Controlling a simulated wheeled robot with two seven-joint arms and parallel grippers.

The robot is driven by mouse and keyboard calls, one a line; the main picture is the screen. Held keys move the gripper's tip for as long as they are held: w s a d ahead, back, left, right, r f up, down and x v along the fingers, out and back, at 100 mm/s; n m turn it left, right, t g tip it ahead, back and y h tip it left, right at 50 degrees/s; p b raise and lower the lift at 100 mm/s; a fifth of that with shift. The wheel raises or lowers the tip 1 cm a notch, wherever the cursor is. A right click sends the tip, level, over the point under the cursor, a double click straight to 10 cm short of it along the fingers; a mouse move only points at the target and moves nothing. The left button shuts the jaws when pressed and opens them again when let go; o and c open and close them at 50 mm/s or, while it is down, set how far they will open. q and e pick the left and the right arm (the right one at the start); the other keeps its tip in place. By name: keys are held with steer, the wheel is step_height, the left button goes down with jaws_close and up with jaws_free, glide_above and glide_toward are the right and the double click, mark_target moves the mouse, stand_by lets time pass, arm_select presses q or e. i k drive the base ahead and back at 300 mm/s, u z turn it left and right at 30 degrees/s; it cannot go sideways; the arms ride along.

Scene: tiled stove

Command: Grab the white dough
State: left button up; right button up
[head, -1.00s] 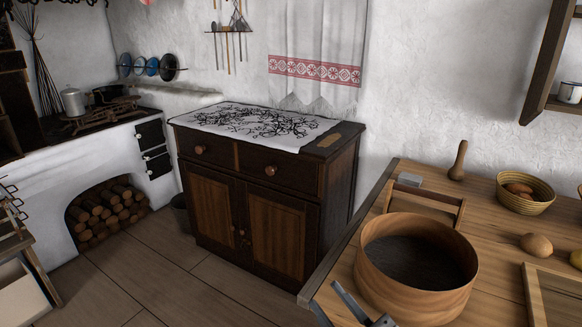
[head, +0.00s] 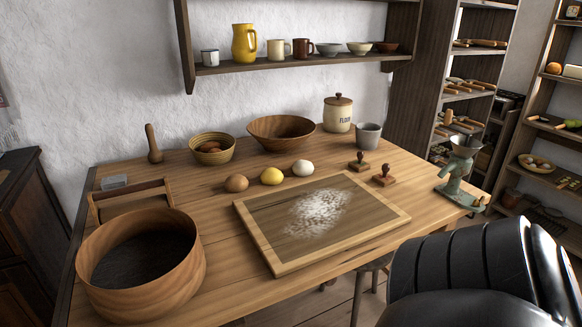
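The white dough (head: 303,168) is a small pale ball on the wooden table (head: 222,227). It lies at the right end of a short row, beside a yellow ball (head: 271,176) and a brown ball (head: 236,184). It sits just behind the framed board (head: 262,235), which has white powder on it. Neither of my grippers shows in the head view. A large black, ribbed part, likely of my own arm, fills the lower right corner.
A round wooden sieve (head: 185,262) stands at the front left. A bowl (head: 282,130), flour jar (head: 338,115), grey cup (head: 368,136), two stamps (head: 384,175) and a metal grinder (head: 456,176) stand around the board. A shelf (head: 300,61) hangs above.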

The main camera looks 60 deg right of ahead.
mark_target(301, 169)
steer(key=z, duration=4.1)
steer(key=i, duration=3.7)
steer(key=u, duration=4)
